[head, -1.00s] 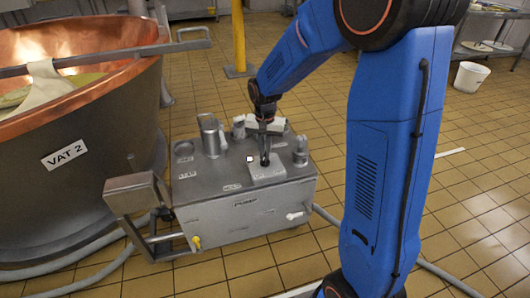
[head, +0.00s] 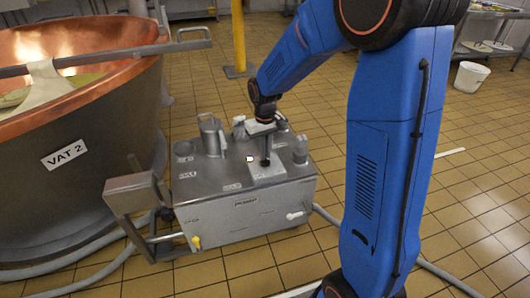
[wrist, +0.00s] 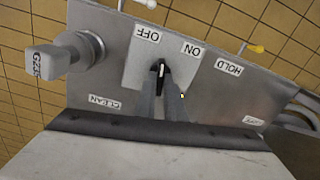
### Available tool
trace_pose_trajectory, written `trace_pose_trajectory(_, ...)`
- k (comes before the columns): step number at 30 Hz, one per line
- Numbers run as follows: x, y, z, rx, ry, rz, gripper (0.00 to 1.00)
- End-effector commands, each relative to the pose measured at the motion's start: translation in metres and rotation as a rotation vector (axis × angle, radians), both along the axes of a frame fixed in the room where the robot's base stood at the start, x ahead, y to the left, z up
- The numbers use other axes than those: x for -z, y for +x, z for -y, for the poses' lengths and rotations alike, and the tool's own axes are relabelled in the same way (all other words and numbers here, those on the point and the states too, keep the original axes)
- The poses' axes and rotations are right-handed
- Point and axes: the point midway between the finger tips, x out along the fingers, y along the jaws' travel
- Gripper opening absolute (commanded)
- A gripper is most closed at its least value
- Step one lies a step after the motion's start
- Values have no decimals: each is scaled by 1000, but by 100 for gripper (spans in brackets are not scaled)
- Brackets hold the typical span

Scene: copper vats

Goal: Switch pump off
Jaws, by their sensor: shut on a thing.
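The pump (head: 250,216) is a grey metal box labelled PUMP, on the tiled floor beside the vat. On its top is a light plate (wrist: 125,68) with a small dark switch knob (wrist: 161,68) that has a pale mark on it. The OFF label (wrist: 147,35) and the ON label (wrist: 190,50) are beyond the knob, and the pale mark points between them. My gripper (head: 265,161) reaches down onto this plate. In the wrist view its fingers (wrist: 162,78) are shut on the knob, partly hiding it.
Copper VAT 2 (head: 75,110) stands left of the pump. Metal fittings (head: 212,135) and a bottle-like part (head: 300,150) rise near my gripper. Hoses (head: 80,262) run along the floor. A white bucket (head: 470,77) stands far right.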

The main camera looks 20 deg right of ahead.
Motion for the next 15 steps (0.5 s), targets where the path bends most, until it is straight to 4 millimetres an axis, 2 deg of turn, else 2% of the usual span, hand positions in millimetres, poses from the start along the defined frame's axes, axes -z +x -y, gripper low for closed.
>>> trace_pose_trajectory(6,0,0,0,-167,0,1,0)
trace_pose_trajectory(15,0,0,0,-311,0,1,0)
